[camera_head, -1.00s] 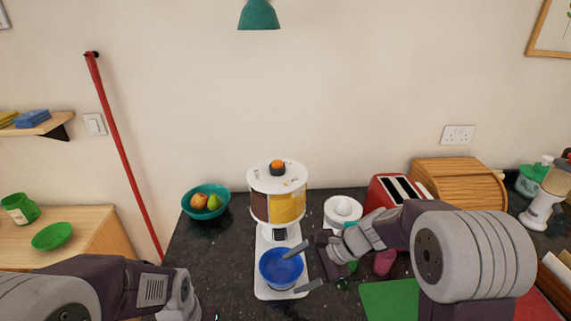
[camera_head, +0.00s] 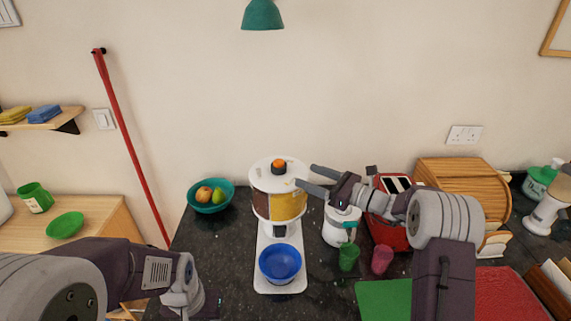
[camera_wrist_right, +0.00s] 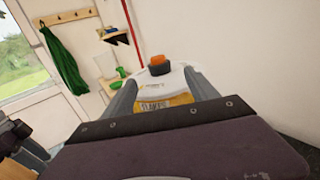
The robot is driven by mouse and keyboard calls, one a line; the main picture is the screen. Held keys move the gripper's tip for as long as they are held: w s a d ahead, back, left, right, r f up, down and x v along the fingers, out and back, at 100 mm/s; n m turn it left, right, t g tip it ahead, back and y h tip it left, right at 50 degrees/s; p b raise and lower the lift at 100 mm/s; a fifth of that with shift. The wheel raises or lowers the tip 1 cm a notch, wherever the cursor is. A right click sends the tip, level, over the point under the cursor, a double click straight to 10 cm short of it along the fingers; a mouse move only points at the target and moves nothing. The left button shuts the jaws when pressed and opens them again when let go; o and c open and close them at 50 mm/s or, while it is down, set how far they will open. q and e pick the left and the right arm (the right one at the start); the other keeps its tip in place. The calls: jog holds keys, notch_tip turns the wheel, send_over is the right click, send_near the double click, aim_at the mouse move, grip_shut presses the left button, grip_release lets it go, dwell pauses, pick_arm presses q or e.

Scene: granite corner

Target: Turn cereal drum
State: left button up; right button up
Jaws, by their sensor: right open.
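The cereal drum (camera_head: 289,206) is a round dispenser with a white lid, an orange knob (camera_head: 278,166) on top and yellow and brown cereal sections. It stands on a white base with a blue bowl (camera_head: 280,263) below its spout. My right gripper (camera_head: 304,175) is open, its fingers at the right side of the lid near the knob; contact cannot be told. In the right wrist view the orange knob (camera_wrist_right: 159,65) and a yellow label show between the two fingers. My left arm (camera_head: 180,290) is low at the left; its fingertips are not clearly visible.
A teal fruit bowl (camera_head: 211,207) stands left of the dispenser. A white juicer (camera_head: 338,225), green cup (camera_head: 348,257), pink cup (camera_head: 381,259), red toaster (camera_head: 389,235) and wooden bread bin (camera_head: 465,190) stand to the right. A green mat (camera_head: 384,300) lies in front.

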aim_at(286, 168)
jog(key=p+x, duration=0.3)
jog(key=x, duration=0.6)
jog(key=shift+s+a, duration=0.1)
grip_shut()
